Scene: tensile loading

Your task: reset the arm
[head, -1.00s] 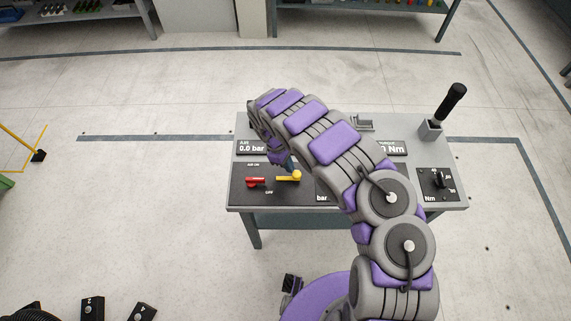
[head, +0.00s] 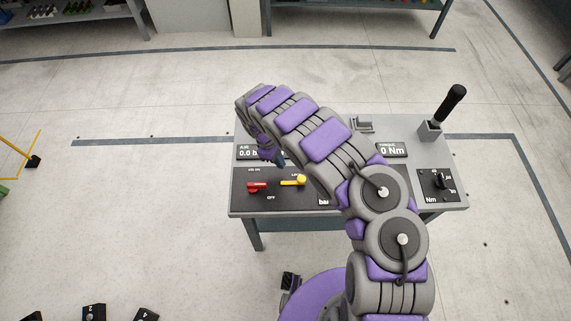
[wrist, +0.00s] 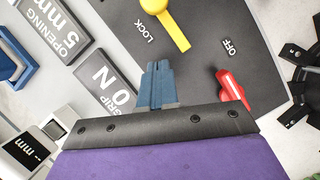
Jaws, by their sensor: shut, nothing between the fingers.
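My gripper (head: 281,162) is in the head view, above the back edge of the bench's black control panel, behind the yellow lever (head: 293,181). In the wrist view its blue fingers (wrist: 156,86) are shut together with nothing between them. The yellow lever (wrist: 167,25) lies beyond the fingertips, near the word LOCK. The red handle (wrist: 233,88) is to the right of the fingers, near the word OFF. In the head view the red handle (head: 257,187) is left of the yellow lever. My arm covers the middle of the bench.
The grey bench (head: 400,125) carries a black upright handle (head: 451,105) at the right, a rotary knob (head: 438,181) and a 0 Nm display (head: 391,150). The wrist view shows OPENING and GRIP labels and a blue part (wrist: 12,62) at left. Floor around the bench is mostly clear.

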